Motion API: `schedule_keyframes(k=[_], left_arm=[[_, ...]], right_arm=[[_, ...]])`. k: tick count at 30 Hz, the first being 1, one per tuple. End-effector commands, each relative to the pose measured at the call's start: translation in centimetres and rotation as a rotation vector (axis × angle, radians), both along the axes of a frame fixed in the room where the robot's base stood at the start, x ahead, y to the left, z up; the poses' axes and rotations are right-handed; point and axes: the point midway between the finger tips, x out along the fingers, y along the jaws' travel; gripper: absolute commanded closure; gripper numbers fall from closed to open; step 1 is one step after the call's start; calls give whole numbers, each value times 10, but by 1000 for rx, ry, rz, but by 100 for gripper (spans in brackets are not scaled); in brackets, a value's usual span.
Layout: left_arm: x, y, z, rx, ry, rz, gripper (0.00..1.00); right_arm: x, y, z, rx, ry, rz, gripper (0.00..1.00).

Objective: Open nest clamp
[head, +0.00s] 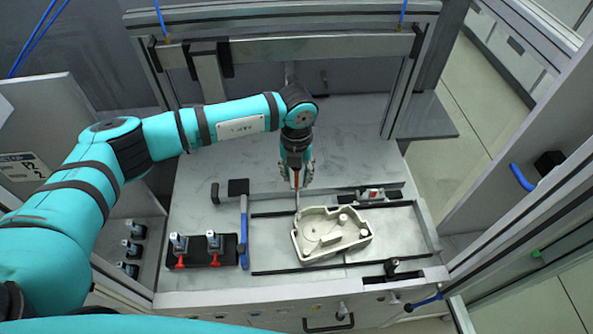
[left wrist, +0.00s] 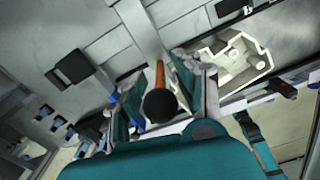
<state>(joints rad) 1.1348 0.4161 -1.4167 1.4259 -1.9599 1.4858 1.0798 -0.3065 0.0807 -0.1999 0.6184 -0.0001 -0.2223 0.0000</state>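The beige housing part (head: 318,246) lies in the nest (head: 389,265) on the grey table; it also shows in the left wrist view (left wrist: 222,72). An upright clamp lever with an orange handle (head: 296,180) stands at the nest's back left, by the part's corner. In the left wrist view the orange handle (left wrist: 160,75) ends in a black knob. My left gripper (head: 297,182) comes down over the handle. Its fingers (left wrist: 158,85) are apart on either side of it, with gaps seeming to show. The clamp's foot is hard to make out. My right gripper is not in view.
A blue-handled tool with a black head (head: 243,228) lies left of the nest. A black block with red-based fittings (head: 208,250) is at the front left. A small red and grey item (head: 372,194) sits behind the part. The back of the table is clear.

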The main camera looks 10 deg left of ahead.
Motion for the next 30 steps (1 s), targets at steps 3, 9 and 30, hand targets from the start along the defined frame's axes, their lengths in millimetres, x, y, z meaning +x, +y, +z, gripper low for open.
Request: schedule_keyframes(k=[3,9,30], left_arm=[[0,0,0,0,0,-1,70],[0,0,0,0,0,-1,97],[12,2,-9,-32,118,6,100]], right_arm=[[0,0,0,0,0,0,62],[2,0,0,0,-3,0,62],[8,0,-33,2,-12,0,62]])
